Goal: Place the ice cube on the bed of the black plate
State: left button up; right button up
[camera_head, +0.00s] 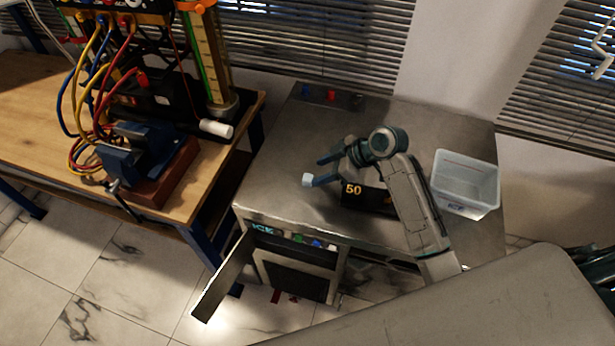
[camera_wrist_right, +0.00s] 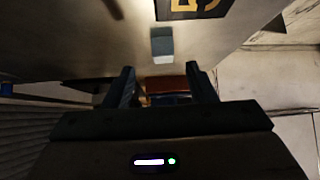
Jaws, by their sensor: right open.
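The pale blue ice cube (camera_head: 308,180) is near the left front part of the grey metal counter, left of the black plate. In the right wrist view the cube (camera_wrist_right: 162,42) lies beyond the fingertips, roughly centred between them and apart from them. The black plate (camera_head: 378,203) bears a yellow "50" and is partly hidden by my right arm; its edge shows in the right wrist view (camera_wrist_right: 185,12). My right gripper (camera_head: 322,169) is open and empty over the counter, with the cube near its lower fingertip. My left gripper is not in view.
A clear plastic bin (camera_head: 466,183) stands on the counter's right side. An open cabinet door (camera_head: 222,281) sticks out below the front left. A wooden bench (camera_head: 35,128) with a blue vise (camera_head: 130,152) and cabled rig stands at left. The counter's back middle is mostly clear.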

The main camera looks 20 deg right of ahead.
aim_at(310, 177)
jog(key=p+x, duration=0.2)
jog(key=x, duration=0.1)
jog(key=shift+s+a+f, duration=0.2)
jog(key=shift+s+a, duration=0.05)
jog(key=shift+a, duration=0.05)
jog(key=shift+w+a+f, duration=0.25)
jog(key=shift+f, duration=0.25)
jog(key=c, duration=1.1)
jog(key=shift+o, duration=0.2)
jog(key=shift+r, duration=0.1)
